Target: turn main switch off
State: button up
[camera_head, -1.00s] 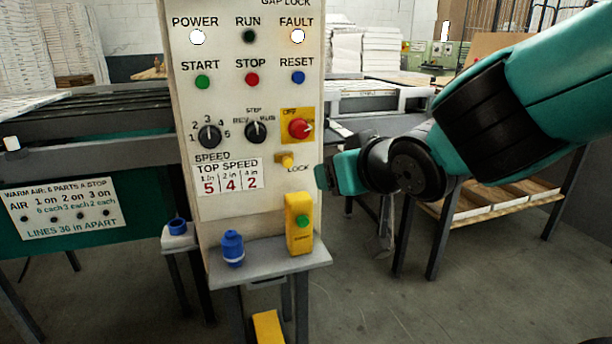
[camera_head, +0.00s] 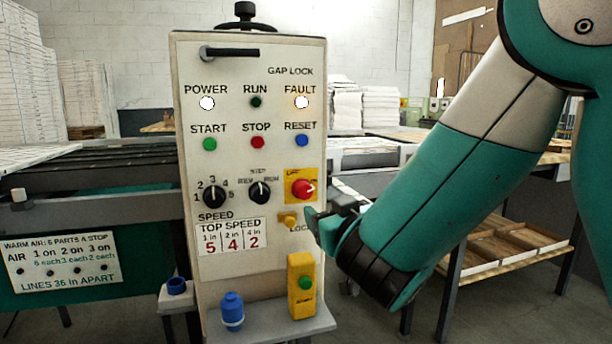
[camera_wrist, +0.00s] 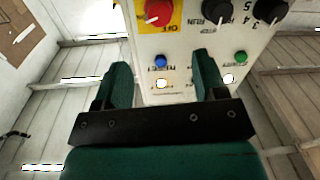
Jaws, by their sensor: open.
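The main switch (camera_head: 302,189) is a red rotary knob on a yellow plate (camera_head: 291,171), at the right side of the upright white control panel (camera_head: 240,270). In the wrist view the red knob (camera_wrist: 158,12) shows at the top, upside down, beyond my fingertips. My gripper (camera_head: 320,222) is just right of and below the knob in the head view, apart from it. In the wrist view its two green fingers (camera_wrist: 158,75) are spread wide with nothing between them. The yellow lock knob (camera_head: 288,220) sits below the switch, close to my gripper.
The POWER lamp (camera_head: 207,103) and FAULT lamp (camera_head: 301,102) are lit. Dark selector knobs (camera_head: 260,192) are left of the switch. A shelf (camera_head: 275,336) below holds a blue bottle (camera_head: 232,311) and a yellow button box (camera_head: 301,286). A wooden rack (camera_head: 515,245) stands behind my arm.

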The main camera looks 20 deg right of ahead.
aim_at(306, 192)
jog(key=w+p, duration=0.2)
jog(key=w, duration=0.1)
jog(key=w+p, duration=0.2)
jog(key=w, duration=0.2)
jog(key=w+p, duration=0.2)
jog(key=w, duration=0.2)
jog(key=shift+w+a, duration=0.25)
jog(key=shift+a, duration=0.05)
jog(key=shift+w+p, duration=0.3)
jog(key=shift+w, duration=0.15)
jog(key=shift+c, duration=0.2)
jog(key=c, duration=0.9)
